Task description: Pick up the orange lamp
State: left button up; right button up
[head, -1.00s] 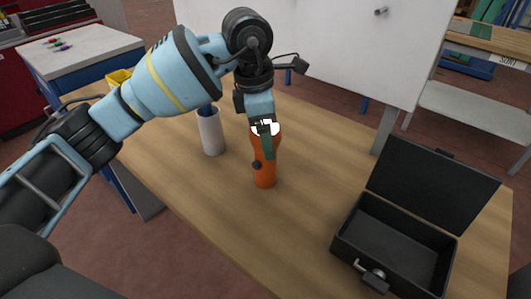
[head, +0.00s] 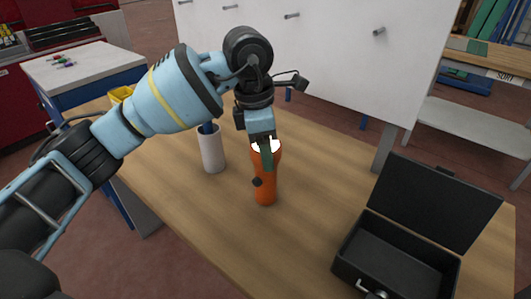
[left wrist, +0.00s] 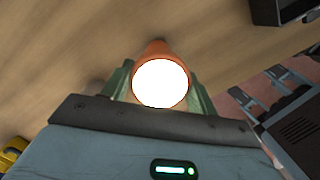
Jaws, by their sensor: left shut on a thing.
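The orange lamp (head: 265,186) stands upright at the table's middle, its bright white lens facing up and a dark knob on its side. My left gripper (head: 267,155) comes down on it from above and is shut on its upper part. In the left wrist view the lamp's glowing lens (left wrist: 160,84) and orange rim sit between the green fingers (left wrist: 160,90). I cannot see a clear gap between the lamp's base and the table. My right gripper is not in view.
A white cup (head: 211,152) with something blue in it stands just left of the lamp on the wooden table (head: 190,200). An open black case (head: 400,262) lies at the right. A whiteboard (head: 330,50) stands behind. The table between lamp and case is clear.

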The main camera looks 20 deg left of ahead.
pick_arm(q)
jog(key=shift+r, duration=0.4)
notch_tip(320, 180, up, 2)
jog(key=shift+r, duration=0.1)
jog(key=s+a+r+b, duration=0.1)
jog(key=s+a, duration=0.2)
jog(key=s, duration=1.2)
jog(key=shift+s+r, duration=0.3)
jog(key=shift+s, duration=0.1)
